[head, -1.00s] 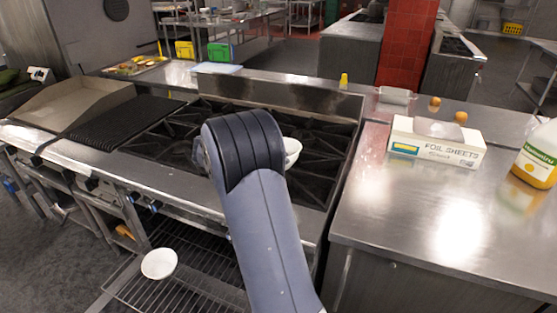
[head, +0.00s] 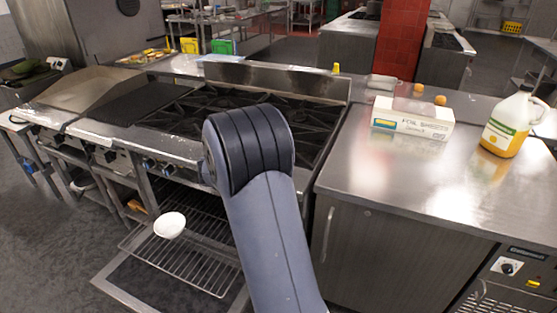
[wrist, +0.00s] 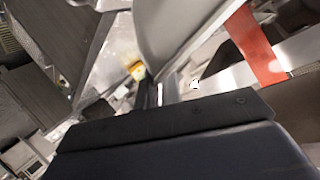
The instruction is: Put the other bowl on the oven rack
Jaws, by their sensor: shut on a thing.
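One white bowl (head: 170,225) sits on the pulled-out oven rack (head: 200,262), near its left side, below the stove front. The other bowl (wrist: 180,30) shows in the wrist view as a large pale grey curved surface. My gripper (wrist: 155,92) is shut on its edge. In the head view my arm hides both the gripper and the held bowl, so their exact place over the stove cannot be told. The rack to the right of the resting bowl is bare where it shows.
The stove top (head: 235,110) with its black grates lies behind the rack. A steel counter (head: 390,170) on the right holds a foil sheets box (head: 410,121) and a yellow jug (head: 510,125). The open oven door (head: 150,285) lies low under the rack. Floor at left is clear.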

